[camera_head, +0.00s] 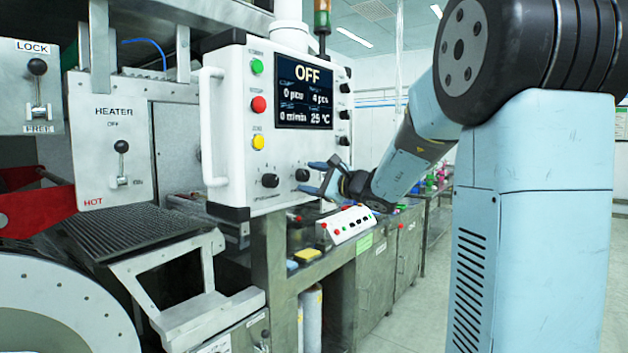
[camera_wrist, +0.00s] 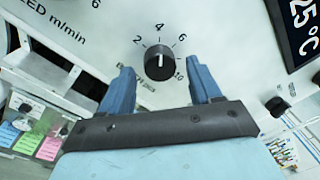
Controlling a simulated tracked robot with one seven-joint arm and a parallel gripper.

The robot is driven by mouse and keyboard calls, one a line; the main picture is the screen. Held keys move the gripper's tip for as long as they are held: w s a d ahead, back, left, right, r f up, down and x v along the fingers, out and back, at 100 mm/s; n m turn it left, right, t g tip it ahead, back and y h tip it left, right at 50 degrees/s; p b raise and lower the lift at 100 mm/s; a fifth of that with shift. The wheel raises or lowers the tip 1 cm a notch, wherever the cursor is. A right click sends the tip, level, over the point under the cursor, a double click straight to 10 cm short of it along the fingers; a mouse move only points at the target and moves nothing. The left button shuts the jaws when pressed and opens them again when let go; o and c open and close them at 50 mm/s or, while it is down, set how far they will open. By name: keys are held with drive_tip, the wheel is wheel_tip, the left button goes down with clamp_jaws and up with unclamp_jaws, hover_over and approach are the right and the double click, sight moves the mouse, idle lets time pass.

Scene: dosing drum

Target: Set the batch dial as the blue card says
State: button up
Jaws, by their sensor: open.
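A black round dial (camera_wrist: 159,66) with a white mark sits on the white panel in the wrist view, with 2, 4, 6 and 10 readable around it. Its mark points up, roughly at 4. My gripper (camera_wrist: 160,74) is open, one blue finger on each side of the dial; whether they touch it I cannot tell. In the head view the dial (camera_head: 302,175) is the right one of two lower knobs, with my gripper (camera_head: 311,178) at it. The blue card (camera_wrist: 6,134) is at the wrist view's left edge; its text is too small to read.
The panel screen (camera_head: 304,93) reads OFF, 0 pcs, 4 pcs, 0 m/min and 25 °C. Another knob (camera_head: 270,181) is close on the left. Green (camera_wrist: 28,142) and pink (camera_wrist: 49,149) cards are beside the blue one. A white button box (camera_head: 347,224) stands below my gripper.

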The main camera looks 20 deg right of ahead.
drive_tip(key=v, duration=1.4)
